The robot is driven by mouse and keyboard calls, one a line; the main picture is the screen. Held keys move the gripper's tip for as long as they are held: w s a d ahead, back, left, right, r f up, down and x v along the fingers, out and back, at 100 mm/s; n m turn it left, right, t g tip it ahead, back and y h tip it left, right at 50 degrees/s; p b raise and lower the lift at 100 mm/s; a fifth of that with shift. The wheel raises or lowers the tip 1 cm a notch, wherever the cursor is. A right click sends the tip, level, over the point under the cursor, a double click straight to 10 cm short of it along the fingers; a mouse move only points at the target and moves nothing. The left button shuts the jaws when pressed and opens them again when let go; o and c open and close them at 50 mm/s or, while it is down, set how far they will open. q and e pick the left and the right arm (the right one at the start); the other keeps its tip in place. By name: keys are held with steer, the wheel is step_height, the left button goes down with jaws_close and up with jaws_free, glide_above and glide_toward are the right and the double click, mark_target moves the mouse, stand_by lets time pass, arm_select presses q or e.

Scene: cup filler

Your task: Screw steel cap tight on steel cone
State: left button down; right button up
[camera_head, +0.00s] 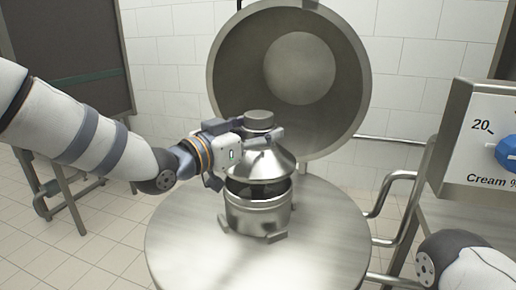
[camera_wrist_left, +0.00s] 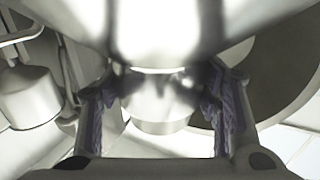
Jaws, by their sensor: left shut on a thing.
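The steel cone (camera_head: 264,165) is a shiny funnel shape with its narrow end up, in the middle of the head view. The steel cap (camera_head: 259,119) is a short cylinder with a dull grey top, at the cone's narrow end. My left gripper (camera_head: 262,139) reaches in from the left and is shut around the cap's lower part. In the left wrist view, the cap (camera_wrist_left: 158,108) is between the two fingers, with the wide cone (camera_wrist_left: 165,30) above it in the picture. The fingers hide the joint between cap and cone. My right gripper is out of view.
A steel pot (camera_head: 258,213) stands under the cone on a round steel table (camera_head: 190,255); a dark opening shows between pot and cone. A large open round lid (camera_head: 232,75) stands behind. At the right are bent pipes (camera_head: 382,215) and a panel with a blue knob (camera_head: 507,152).

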mark_target(258, 150)
arm_select(q)
steer(key=shift+r, duration=0.2)
steer(key=shift+w+f, duration=0.2)
steer(key=shift+f, duration=0.8)
steer(key=shift+w+f, duration=0.2)
steer(key=shift+f, duration=0.75)
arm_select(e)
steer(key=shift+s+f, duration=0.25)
arm_select(q)
steer(key=shift+f, duration=0.1)
steer(key=shift+f+b, duration=0.3)
steer(key=c, duration=0.6)
jaws_free()
steer(key=shift+f, duration=0.1)
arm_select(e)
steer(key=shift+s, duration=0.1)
arm_select(q)
steer(key=shift+o, duration=0.2)
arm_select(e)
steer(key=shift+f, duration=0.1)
